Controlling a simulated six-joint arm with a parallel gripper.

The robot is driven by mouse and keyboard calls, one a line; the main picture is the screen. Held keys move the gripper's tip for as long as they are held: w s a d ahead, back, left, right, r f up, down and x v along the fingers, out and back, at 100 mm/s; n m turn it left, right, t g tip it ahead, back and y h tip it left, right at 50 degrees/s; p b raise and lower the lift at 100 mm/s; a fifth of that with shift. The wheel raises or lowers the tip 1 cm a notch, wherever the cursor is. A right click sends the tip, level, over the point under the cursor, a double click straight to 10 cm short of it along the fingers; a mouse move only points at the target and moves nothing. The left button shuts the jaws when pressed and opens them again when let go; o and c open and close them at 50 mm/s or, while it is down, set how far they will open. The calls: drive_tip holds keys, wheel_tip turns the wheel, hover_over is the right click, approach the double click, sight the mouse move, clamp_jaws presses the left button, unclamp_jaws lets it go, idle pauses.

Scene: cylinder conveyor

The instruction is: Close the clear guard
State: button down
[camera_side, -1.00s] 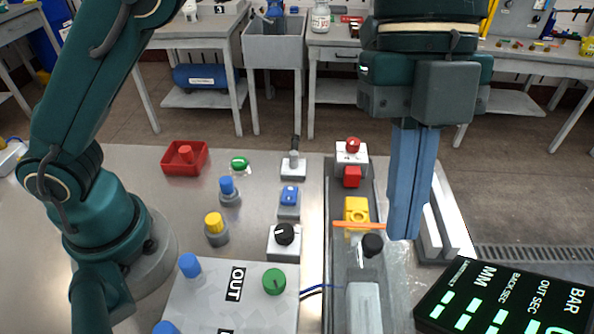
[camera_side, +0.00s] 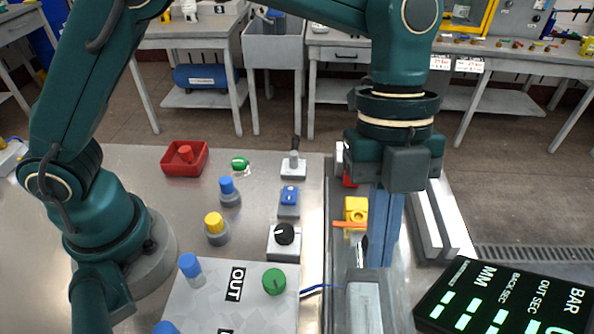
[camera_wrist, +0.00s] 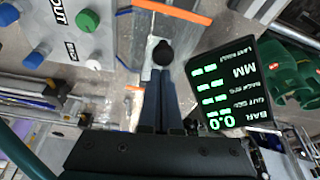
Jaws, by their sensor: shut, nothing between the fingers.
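The clear guard is hard to make out; an orange strip that looks like its edge shows in the side view (camera_side: 350,224) and in the wrist view (camera_wrist: 172,11). A black round knob (camera_wrist: 163,52) stands near it; I cannot tell whether it belongs to the guard. My gripper (camera_side: 383,263) is shut and empty, pointing down over the conveyor channel. In the wrist view its fingertips (camera_wrist: 161,73) are right by the knob; I cannot tell whether they touch. In the side view the fingers hide most of the knob.
A yellow block (camera_side: 355,208) sits in the channel behind the orange strip. A black rotary switch (camera_side: 284,234) and a panel with a green knob (camera_side: 274,281) are on the left. A lit display (camera_side: 505,300) stands at the front right, and light rails (camera_side: 436,222) run along the right.

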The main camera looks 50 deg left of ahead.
drive_tip(key=w+a, duration=0.9)
drive_tip(key=shift+w+a, duration=0.1)
idle(0.4)
